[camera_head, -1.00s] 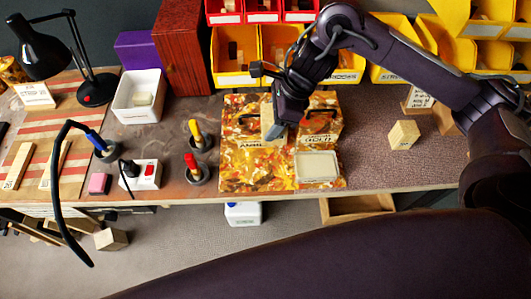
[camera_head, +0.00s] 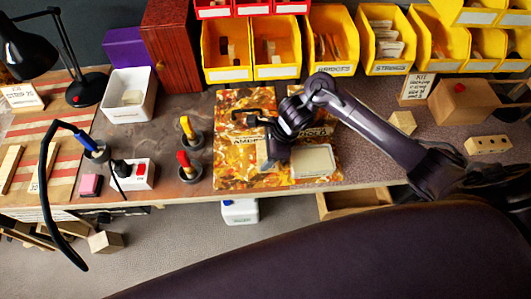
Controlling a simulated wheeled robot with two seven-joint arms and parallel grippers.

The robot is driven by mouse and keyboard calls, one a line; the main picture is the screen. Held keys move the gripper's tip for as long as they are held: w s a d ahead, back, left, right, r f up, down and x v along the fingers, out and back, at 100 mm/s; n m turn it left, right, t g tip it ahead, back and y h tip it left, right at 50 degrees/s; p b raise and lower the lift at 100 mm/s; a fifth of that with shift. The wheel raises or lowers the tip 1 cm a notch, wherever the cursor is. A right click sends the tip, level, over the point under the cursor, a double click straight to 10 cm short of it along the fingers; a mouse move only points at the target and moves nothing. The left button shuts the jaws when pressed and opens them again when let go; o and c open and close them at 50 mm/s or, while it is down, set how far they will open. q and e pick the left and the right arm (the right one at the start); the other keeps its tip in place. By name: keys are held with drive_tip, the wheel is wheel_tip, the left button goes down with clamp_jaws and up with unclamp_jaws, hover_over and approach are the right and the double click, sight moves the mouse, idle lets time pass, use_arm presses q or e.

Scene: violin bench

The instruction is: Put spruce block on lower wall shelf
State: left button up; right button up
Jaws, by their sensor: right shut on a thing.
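My right gripper (camera_head: 268,155) reaches in from the right over the amber-patterned board (camera_head: 232,175) on the bench. It is shut on a pale wooden block (camera_head: 263,153), partly hidden by the gripper; I take this for the spruce block, but I cannot read a label on it. Whether the block touches the board I cannot tell. Another pale wooden block (camera_head: 403,122) stands on the bench to the right. No lower wall shelf can be made out in this view. My left gripper is not in view.
Yellow bins (camera_head: 226,73) line the back of the bench, with red bins (camera_head: 247,9) above. Screwdrivers in round holders (camera_head: 190,172), a white box (camera_head: 129,95) and a black lamp (camera_head: 84,90) stand to the left. An open drawer (camera_head: 353,203) juts below the front edge.

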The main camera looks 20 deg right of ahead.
drive_tip(key=shift+f, duration=0.3)
drive_tip(key=shift+f, duration=0.15)
drive_tip(key=o, duration=1.1)
drive_tip(key=shift+c, duration=0.2)
